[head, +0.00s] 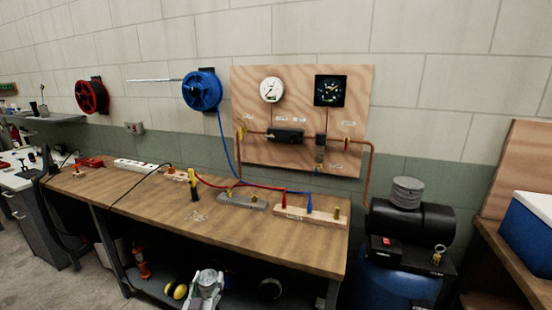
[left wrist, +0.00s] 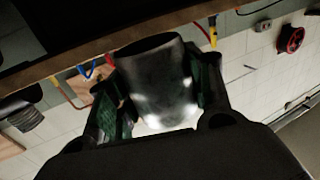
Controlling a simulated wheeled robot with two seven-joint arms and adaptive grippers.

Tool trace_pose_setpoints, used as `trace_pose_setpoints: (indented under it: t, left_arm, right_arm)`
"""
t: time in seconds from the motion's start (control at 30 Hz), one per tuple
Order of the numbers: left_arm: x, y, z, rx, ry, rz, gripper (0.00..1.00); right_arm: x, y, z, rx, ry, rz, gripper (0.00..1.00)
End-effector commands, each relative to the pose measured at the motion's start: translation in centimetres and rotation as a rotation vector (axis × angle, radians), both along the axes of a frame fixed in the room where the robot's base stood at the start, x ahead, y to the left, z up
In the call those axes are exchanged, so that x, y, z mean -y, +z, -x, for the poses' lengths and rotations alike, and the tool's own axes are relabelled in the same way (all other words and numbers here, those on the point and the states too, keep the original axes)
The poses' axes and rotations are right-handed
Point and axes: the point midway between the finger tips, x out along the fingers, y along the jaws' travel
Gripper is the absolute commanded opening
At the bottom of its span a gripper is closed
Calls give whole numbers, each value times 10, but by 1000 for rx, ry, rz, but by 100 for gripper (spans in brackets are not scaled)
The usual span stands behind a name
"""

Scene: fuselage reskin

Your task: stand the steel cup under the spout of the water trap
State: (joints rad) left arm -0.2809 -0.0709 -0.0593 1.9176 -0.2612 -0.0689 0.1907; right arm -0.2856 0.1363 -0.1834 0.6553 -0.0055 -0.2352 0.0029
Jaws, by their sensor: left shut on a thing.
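The steel cup (left wrist: 160,85) fills the middle of the left wrist view, a shiny grey cylinder with a dark mouth at its upper end there. My left gripper (left wrist: 158,92) is shut on it, one green-padded finger on each side. In the head view my left gripper (head: 207,280) is low, in front of the bench's front edge; the cup is hard to make out there. The water trap looks to be the small dark unit with a brass lower end (head: 320,148) on the wooden board, above the bench's right part. My right gripper is not in view.
The wooden workbench (head: 150,200) carries a power strip, a grey block (head: 241,200), a pale terminal block (head: 308,215) and red and blue leads. A copper pipe (head: 370,170) runs down the board's right side. A compressor (head: 410,220) stands right.

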Motion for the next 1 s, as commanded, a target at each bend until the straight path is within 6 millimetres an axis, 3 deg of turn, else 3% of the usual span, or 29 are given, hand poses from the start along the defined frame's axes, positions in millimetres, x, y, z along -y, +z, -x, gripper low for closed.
trace_pose_setpoints:
  t: [0.5, 0.73, 1.0]
  left_arm:
    - [-6, -30, 75, -3, 16, -9, 27]
    - [-8, -33, 91, -1, 19, -15, 27]
    - [-8, -34, 93, -1, 20, -15, 27]
  right_arm:
    - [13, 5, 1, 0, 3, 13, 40]
    - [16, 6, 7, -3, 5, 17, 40]
    - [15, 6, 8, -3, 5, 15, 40]
